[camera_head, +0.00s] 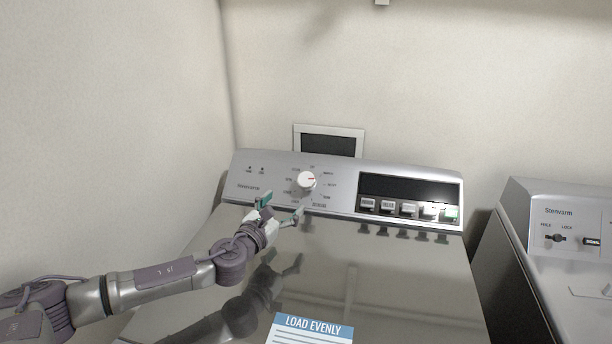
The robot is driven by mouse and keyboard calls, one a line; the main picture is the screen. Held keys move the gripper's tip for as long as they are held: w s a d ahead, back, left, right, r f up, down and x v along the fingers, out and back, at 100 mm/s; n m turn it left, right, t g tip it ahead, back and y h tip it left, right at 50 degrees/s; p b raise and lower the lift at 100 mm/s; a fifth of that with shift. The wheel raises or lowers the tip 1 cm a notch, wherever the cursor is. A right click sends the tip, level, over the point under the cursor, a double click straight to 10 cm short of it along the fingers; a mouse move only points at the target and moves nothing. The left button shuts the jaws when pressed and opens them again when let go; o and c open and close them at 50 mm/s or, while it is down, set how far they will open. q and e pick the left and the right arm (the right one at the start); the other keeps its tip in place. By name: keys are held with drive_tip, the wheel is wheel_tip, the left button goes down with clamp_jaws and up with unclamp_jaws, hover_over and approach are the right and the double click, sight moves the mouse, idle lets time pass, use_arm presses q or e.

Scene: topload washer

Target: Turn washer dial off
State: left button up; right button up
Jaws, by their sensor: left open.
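The washer dial (307,181) is a round white knob on the left half of the washer's grey control panel (340,190). Small labels ring the dial, with one at the top that is too small to read surely. My left gripper (282,207) is open and empty, with its fingers spread just below and left of the dial. It looks apart from the dial, though the exact gap in depth is hard to tell. My right gripper is not in view.
A dark display with a row of several buttons (408,208) is on the panel's right half. The shiny washer lid (380,275) lies shut below, bearing a "LOAD EVENLY" label (312,330). A second appliance (560,235) stands at right. A wall is close at left.

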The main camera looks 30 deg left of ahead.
sight(305, 181)
use_arm(q)
drive_tip(key=w, duration=1.2)
drive_tip(key=shift+w+p, duration=0.4)
drive_tip(key=shift+r, duration=0.1)
drive_tip(key=shift+c, duration=0.4)
drive_tip(key=c, duration=1.1)
